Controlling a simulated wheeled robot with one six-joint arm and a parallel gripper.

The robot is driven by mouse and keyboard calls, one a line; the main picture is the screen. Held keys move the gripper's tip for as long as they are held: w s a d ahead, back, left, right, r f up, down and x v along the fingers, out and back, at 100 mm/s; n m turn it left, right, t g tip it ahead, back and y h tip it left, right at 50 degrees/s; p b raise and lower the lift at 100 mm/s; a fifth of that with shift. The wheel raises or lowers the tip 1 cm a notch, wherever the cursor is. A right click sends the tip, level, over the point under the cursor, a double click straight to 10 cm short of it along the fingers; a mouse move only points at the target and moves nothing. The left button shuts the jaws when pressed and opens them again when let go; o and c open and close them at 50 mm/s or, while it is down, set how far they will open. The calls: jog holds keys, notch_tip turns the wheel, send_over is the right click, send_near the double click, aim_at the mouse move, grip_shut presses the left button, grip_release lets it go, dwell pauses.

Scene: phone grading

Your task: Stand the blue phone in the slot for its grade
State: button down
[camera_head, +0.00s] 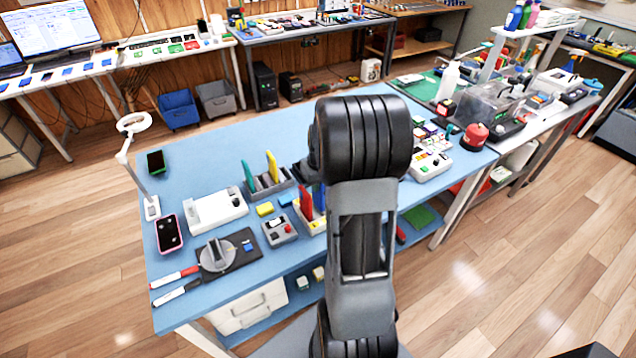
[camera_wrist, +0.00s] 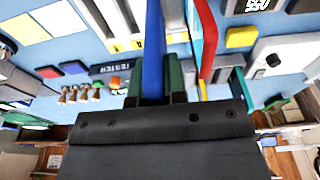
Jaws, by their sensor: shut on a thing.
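The blue phone (camera_wrist: 153,50) stands on edge between the fingers of my gripper (camera_wrist: 154,88) in the wrist view. The gripper is shut on it. In the head view my arm hides most of the gripper, and a strip of the blue phone (camera_head: 318,195) shows beside the arm. A grey slotted rack (camera_head: 268,188) holds a green phone (camera_head: 249,173) and a yellow phone (camera_head: 272,166). A red phone (camera_head: 306,203) stands in a pale rack with a yellow front (camera_head: 316,226); it also shows right of the blue phone in the wrist view (camera_wrist: 207,40). Grade markings are unreadable.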

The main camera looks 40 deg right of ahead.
jog(key=shift+f, duration=0.25)
jog(key=shift+f+b, duration=0.55)
jog(key=shift+b, duration=0.15)
jog(key=shift+f, duration=0.3)
jog(key=shift+f+b, duration=0.2)
jog(key=shift+b, duration=0.25)
jog(key=shift+f, duration=0.2)
dwell(0.4)
jog(key=shift+f+b, duration=0.3)
jog(key=shift+b, duration=0.15)
jog(key=c, duration=1.1)
grip_release()
jog(key=shift+o, duration=0.4)
